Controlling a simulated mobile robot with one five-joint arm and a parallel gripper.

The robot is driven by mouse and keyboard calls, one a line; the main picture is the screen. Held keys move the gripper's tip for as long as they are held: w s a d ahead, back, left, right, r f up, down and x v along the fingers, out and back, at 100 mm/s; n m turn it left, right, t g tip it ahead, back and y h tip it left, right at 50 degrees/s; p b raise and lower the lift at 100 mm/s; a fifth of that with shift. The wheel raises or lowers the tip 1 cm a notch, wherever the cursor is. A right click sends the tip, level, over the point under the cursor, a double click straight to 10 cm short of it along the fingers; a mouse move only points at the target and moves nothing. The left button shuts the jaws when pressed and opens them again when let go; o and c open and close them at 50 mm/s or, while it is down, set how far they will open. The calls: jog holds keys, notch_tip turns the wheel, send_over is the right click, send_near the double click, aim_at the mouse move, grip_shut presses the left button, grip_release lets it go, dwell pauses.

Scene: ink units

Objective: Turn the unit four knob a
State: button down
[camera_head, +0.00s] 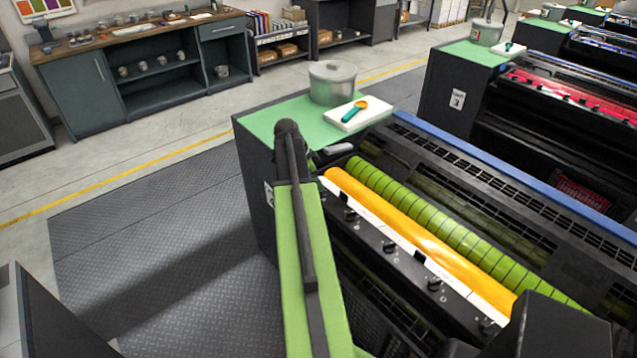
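The near ink unit has a yellow-orange roller (420,238) and a lime-green segmented roller (450,228). Its number plate (269,193) is partly covered by my arm and I cannot read it. A row of small black knobs runs along its front rail: a first knob (350,215) near my arm, a second knob (390,246), a third knob (434,284) and one more (487,326) at the lower right. Their letter marks are too small to read surely. My green and black arm rises left of the knobs. I cannot make out my gripper or its fingers.
A green top on the near unit holds a metal pot (332,82) and a white slab (354,114) with a teal-handled scoop (350,112). Unit 3 (457,100) stands behind at right. A workbench (150,60) stands at the back left. The dark floor plate (150,240) is clear.

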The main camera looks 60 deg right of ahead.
jog(key=shift+s+d, duration=0.15)
jog(key=shift+d, duration=0.15)
jog(key=shift+a, duration=0.35)
jog(key=n, duration=0.2)
jog(key=n+t, duration=0.1)
jog(key=shift+a+f+n+h, duration=0.1)
jog(key=shift+a+n+h, duration=0.1)
jog(key=shift+n+h, duration=0.15)
jog(key=n+t, duration=0.1)
jog(key=n, duration=0.1)
jog(key=n+t, duration=0.1)
jog(key=n, duration=0.2)
jog(key=shift+s+n+t, duration=0.2)
jog(key=shift+n+t, duration=0.1)
jog(key=shift+n, duration=0.35)
jog(key=shift+d, duration=0.1)
jog(key=c, duration=1.5)
grip_release()
